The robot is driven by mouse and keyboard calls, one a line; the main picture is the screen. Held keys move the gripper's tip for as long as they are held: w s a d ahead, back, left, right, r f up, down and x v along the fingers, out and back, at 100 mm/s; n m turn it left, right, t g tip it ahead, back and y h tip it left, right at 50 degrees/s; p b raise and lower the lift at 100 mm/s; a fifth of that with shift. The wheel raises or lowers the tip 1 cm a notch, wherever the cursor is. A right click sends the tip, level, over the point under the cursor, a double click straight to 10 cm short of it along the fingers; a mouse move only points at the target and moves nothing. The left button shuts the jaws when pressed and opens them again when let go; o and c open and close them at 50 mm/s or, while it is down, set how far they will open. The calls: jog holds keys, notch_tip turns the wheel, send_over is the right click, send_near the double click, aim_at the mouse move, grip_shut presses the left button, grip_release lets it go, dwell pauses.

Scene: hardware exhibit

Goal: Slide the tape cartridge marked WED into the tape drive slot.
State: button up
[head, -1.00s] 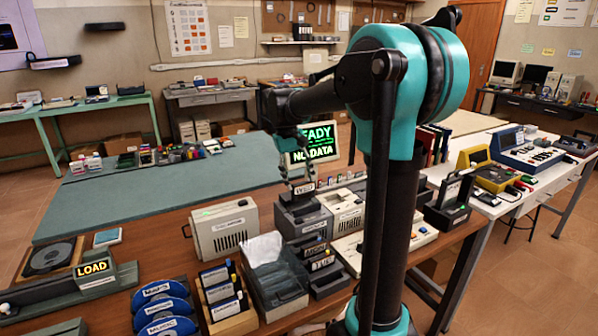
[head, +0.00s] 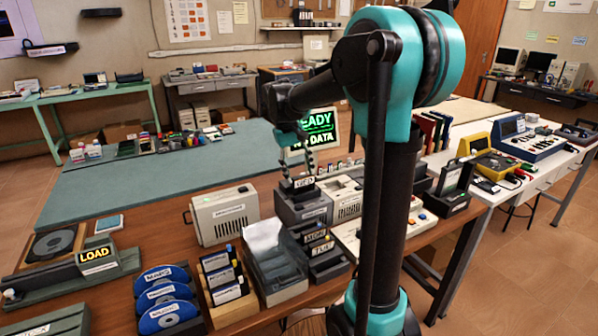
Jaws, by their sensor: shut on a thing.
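The dark WED cartridge (head: 303,184) stands roughly upright over the top of a grey labelled housing (head: 303,212), which looks like the tape drive. My gripper (head: 312,160) points down and is shut on the cartridge's upper end. The cartridge's lower part meets the housing's top. I cannot tell how deep it sits, or whether it is in the slot or just above it. The MON cartridge (head: 314,236) and the TUE cartridge (head: 323,249) stand in a dark rack in front of the housing.
A screen (head: 318,122) behind reads READY and NO DATA. A beige box (head: 226,216) stands left of the housing, and a clear-lidded bin (head: 272,262) stands in front. Another beige unit (head: 346,200) is close on the right. Room around the housing is tight.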

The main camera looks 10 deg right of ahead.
aim_at(299, 193)
jog(key=shift+f, duration=0.65)
dwell(1.4)
jog(key=shift+a+x, duration=0.2)
jog(key=shift+x, duration=0.6)
jog(key=shift+a+x, duration=0.15)
jog(key=shift+x, duration=0.65)
jog(key=shift+w+f, duration=0.1)
jog(key=o, duration=1.8)
jog(key=shift+s+d+r+v, duration=0.1)
jog(key=shift+d+v, duration=0.2)
jog(key=shift+v, duration=1)
jog(key=shift+s+d+r+v, duration=0.1)
jog(key=shift+d+v, duration=0.2)
jog(key=shift+v, duration=1)
jog(key=shift+d+v, duration=0.3)
jog(key=shift+v, duration=1)
jog(key=shift+a, duration=0.1)
